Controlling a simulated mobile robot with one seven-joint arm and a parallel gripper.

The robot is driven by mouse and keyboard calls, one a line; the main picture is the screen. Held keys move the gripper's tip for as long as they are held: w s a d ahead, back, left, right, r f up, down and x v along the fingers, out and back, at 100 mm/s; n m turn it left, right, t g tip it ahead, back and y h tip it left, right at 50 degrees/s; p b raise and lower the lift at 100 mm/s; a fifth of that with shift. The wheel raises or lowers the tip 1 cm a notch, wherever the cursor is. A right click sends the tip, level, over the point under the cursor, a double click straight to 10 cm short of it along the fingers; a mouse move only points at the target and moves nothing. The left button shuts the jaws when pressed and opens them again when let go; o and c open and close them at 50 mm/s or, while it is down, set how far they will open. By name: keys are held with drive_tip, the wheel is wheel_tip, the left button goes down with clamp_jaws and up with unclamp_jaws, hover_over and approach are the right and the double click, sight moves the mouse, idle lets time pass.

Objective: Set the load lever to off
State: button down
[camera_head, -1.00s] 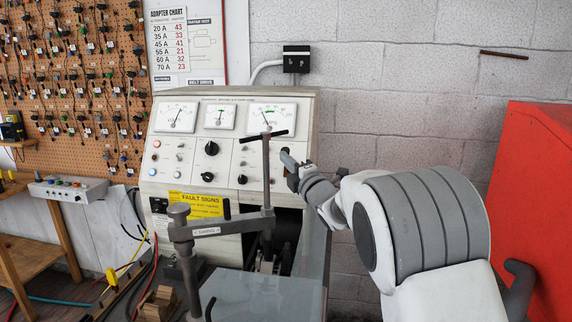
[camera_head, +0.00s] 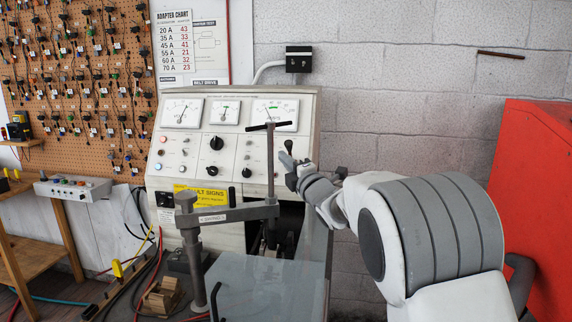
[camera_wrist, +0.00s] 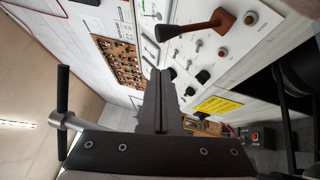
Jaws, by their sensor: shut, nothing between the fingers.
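The load lever (camera_wrist: 190,27) shows at the top of the wrist view, on the white face of the test bench. It has a black handle and a reddish-brown hub, and the handle points left in that view. In the head view a small dark upright handle (camera_head: 288,146), probably this lever, stands at the panel's right side beside my gripper (camera_head: 287,163). In the wrist view my gripper (camera_wrist: 159,72) is shut and empty, its fingertips apart from the lever handle in the picture. Any off marking is too small to read.
The bench panel (camera_head: 200,150) carries gauges, knobs and a yellow fault-signs label (camera_head: 184,188). A grey clamp post with a T-handle (camera_head: 270,126) stands in front of it, left of my gripper. A red cabinet (camera_head: 530,190) is at the right.

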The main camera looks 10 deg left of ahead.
drive_tip(key=s+d+f+m+g+h, duration=0.1)
drive_tip(key=s+d+m+h, duration=0.55)
drive_tip(key=d, duration=0.65)
drive_tip(key=s+d+f+m+h, duration=0.1)
drive_tip(key=s+d+m+h, duration=0.3)
drive_tip(key=s+d+m, duration=0.65)
drive_tip(key=s+d+f+m+g, duration=0.3)
drive_tip(key=s, duration=0.6)
drive_tip(key=s+d+f+m+g+h+p, duration=0.1)
drive_tip(key=s+d+f+m+g, duration=0.2)
drive_tip(key=s, duration=0.5)
drive_tip(key=s+d+f+m+g+h, duration=0.1)
drive_tip(key=s+d+f+m+g, duration=0.1)
drive_tip(key=s, duration=0.7)
drive_tip(key=d+f+m, duration=0.1)
drive_tip(key=m, duration=0.1)
drive_tip(key=shift+s+f+m+g+p, duration=0.3)
drive_tip(key=shift+g, duration=0.1)
drive_tip(key=shift+a+h, duration=0.1)
drive_tip(key=shift+h, duration=0.15)
